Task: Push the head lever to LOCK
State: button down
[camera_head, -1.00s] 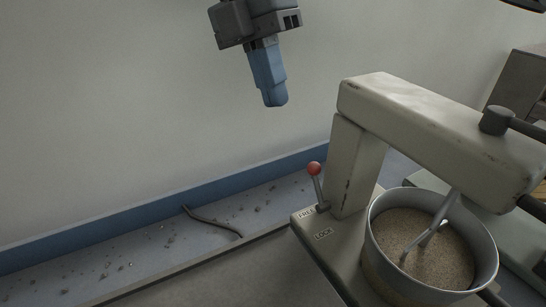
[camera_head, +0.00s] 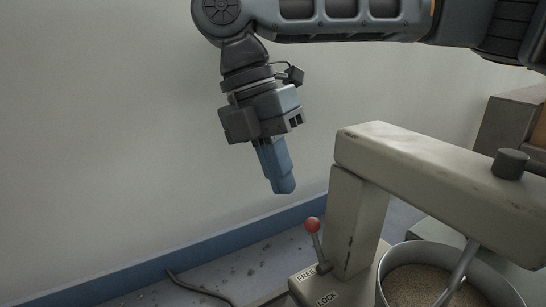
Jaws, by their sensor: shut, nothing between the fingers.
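The head lever (camera_head: 315,241) is a short grey rod with a red ball knob (camera_head: 312,224). It stands on the mixer's base at the foot of the column and leans to the left, beside the FREE label (camera_head: 307,275). The LOCK label (camera_head: 326,298) lies nearer the front edge of the base. My gripper (camera_head: 284,188) has blue fingers, shut and empty, pointing down. In the picture it is above and a little left of the red knob, apart from it.
The cream mixer head (camera_head: 430,185) extends right from its column (camera_head: 352,225), over a metal bowl (camera_head: 400,258) of grainy brown material. A plain wall with a blue skirting stands behind. A dark bent rod (camera_head: 195,287) and scattered debris lie on the bench at left.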

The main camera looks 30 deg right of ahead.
aim_at(306, 224)
jog(key=b+x, duration=0.1)
jog(key=x, duration=0.3)
jog(key=shift+s+f, duration=0.15)
jog(key=shift+f, duration=0.2)
jog(key=s+r+p, duration=0.1)
jog(key=p, duration=0.2)
jog(key=shift+f, duration=0.15)
dwell(0.4)
jog(key=shift+p, duration=0.45)
jog(key=shift+r+p, duration=0.85)
jog(key=shift+p, duration=0.15)
